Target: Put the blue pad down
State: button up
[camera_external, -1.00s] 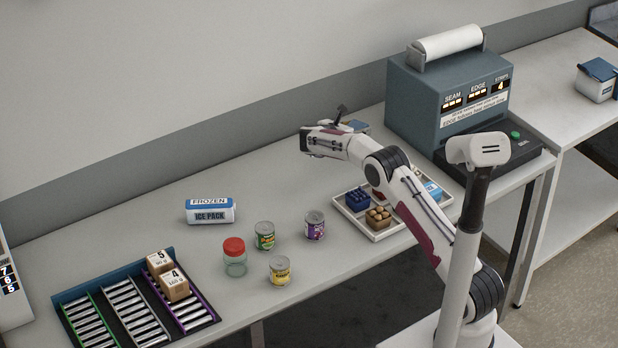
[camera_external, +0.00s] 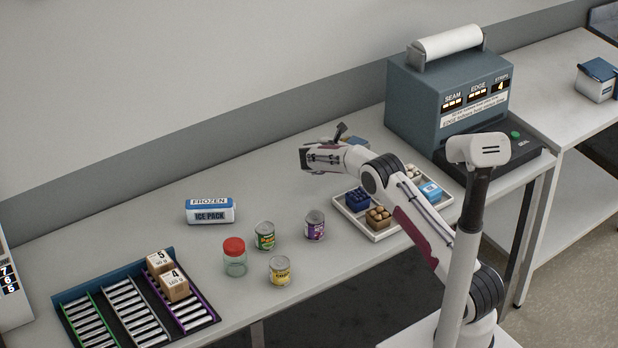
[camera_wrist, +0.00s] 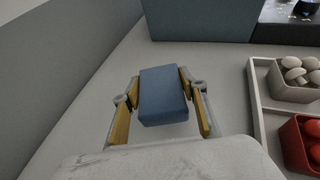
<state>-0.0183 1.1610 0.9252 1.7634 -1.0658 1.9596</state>
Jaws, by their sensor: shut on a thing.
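The blue pad (camera_wrist: 163,95) is a soft-looking blue block between the two fingers of my gripper (camera_wrist: 165,98) in the wrist view. The fingers press on its left and right sides. The pad appears held above the grey table, but its exact height is hard to tell. In the external view, my gripper (camera_external: 345,140) is over the back of the table, left of the big blue-grey machine. Only a small part of the pad (camera_external: 357,142) shows there, behind my wrist.
A white tray (camera_external: 378,238) with small crates of goods stands near the front. The blue-grey machine (camera_external: 420,105) stands to the right. Several cans, a red-lidded jar (camera_external: 235,262), an ice pack (camera_external: 210,212) and a roller rack (camera_external: 82,290) are left. The table's back middle is clear.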

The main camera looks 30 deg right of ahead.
jog(key=shift+f, duration=1.85)
jog(key=shift+f, duration=0.15)
jog(key=o, duration=1)
jog(key=shift+r, duration=0.2)
jog(key=shift+v, duration=6)
